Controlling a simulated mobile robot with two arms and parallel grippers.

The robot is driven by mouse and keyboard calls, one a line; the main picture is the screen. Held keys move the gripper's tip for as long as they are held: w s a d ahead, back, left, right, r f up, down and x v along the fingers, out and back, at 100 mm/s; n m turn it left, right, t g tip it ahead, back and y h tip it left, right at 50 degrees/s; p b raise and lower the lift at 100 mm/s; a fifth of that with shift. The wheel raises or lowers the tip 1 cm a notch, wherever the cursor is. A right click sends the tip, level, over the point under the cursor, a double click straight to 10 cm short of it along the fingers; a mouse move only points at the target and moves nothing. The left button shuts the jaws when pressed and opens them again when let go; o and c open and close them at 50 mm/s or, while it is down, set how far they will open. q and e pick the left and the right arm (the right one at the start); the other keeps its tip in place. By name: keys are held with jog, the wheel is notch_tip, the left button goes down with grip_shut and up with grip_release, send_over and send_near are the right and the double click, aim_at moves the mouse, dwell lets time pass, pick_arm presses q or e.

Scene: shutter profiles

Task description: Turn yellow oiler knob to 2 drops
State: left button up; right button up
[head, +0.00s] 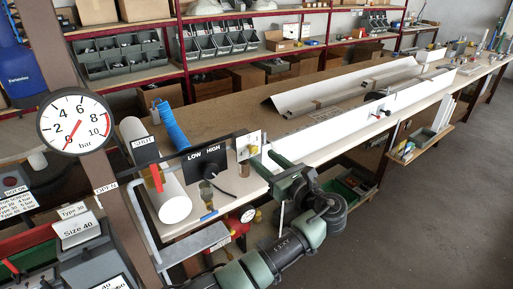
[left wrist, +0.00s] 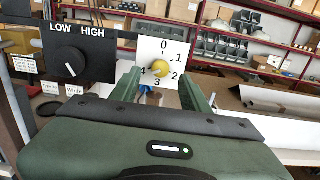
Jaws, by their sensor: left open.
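The yellow oiler knob (left wrist: 161,68) sits on a white plate (left wrist: 149,50) marked 0 to 4, in the left wrist view. I cannot tell which number the knob points at. The plate also shows in the head view (head: 250,139), above the bench edge. My left gripper (left wrist: 162,75) is open, with one green finger on each side of the knob in the picture. I cannot tell whether the fingers touch it. In the head view my left gripper (head: 267,160) is close to the plate. My right gripper is not in view.
A black LOW/HIGH switch panel (head: 207,160) stands just left of the plate. A pressure gauge (head: 75,121) hangs on a post at the left. A white roll (head: 172,203) and a blue roll (head: 171,126) lie on the bench. Long white profiles (head: 345,88) lie behind.

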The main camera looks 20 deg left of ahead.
aim_at(256, 151)
pick_arm(q)
jog(key=shift+p+x, duration=0.7)
jog(key=shift+x, duration=1.7)
jog(key=shift+d, duration=0.1)
grip_shut()
jog(key=shift+f, duration=0.1)
jog(key=n+b, duration=0.4)
jog(key=shift+w+f+n, duration=0.1)
jog(key=shift+f+n, duration=0.05)
jog(key=shift+n, duration=0.15)
jog(key=n+b, duration=1.5)
jog(key=b, duration=0.2)
jog(key=shift+r+n+b, duration=0.2)
jog(key=shift+n+b, duration=1.55)
jog(key=shift+n, duration=0.35)
